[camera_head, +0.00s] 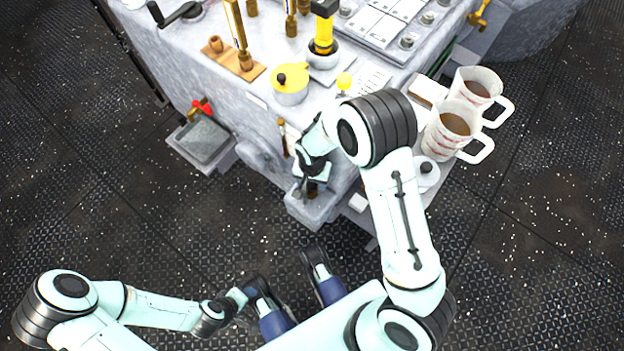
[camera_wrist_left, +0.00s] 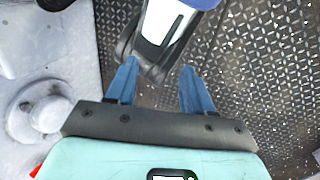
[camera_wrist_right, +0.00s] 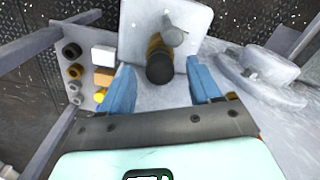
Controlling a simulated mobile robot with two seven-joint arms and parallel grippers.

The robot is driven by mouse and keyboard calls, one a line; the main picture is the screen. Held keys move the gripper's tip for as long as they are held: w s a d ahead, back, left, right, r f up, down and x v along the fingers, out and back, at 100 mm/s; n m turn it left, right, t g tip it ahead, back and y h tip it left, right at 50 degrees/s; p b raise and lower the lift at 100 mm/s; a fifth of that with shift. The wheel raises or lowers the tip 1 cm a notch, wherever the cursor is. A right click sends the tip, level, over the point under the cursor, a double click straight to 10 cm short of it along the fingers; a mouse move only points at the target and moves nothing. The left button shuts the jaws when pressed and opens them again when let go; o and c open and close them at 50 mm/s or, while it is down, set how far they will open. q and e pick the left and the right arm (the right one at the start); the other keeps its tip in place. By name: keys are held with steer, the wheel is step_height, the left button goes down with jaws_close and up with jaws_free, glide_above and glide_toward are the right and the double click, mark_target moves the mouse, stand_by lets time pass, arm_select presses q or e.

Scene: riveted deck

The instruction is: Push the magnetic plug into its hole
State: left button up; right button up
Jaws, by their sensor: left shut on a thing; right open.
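A brass cylinder with a black end (camera_wrist_right: 160,66), which looks like the magnetic plug, shows in the right wrist view beside a pale grey plate (camera_wrist_right: 196,18). It lies between and beyond the fingertips of my right gripper (camera_wrist_right: 159,90), which is open and not visibly touching it. I cannot make out the hole or how deep the plug sits. In the head view my right gripper (camera_head: 312,178) is over a grey ledge (camera_head: 308,212) at the machine's near corner. My left gripper (camera_wrist_left: 158,82) is low beside my own body; its fingers stand apart, and what they grip is unclear.
The grey machine (camera_head: 215,85) carries a yellow-lidded pot (camera_head: 291,88) and other fittings. Two mugs of brown liquid (camera_head: 452,126) (camera_head: 478,88) stand on the shelf at right. A grey tray (camera_head: 203,142) juts out at left. The dark deck (camera_head: 130,215) at left is clear.

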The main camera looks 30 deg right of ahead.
arm_select(q)
steer(key=s+r+p, duration=0.1)
steer(key=p, duration=0.1)
steer(key=s+d+r+g+p, duration=0.1)
steer(key=p, duration=0.1)
steer(key=shift+r+p, duration=0.3)
steer(key=shift+r, duration=0.05)
arm_select(e)
step_height(320, 180, up, 13)
steer(key=shift+r, duration=0.2)
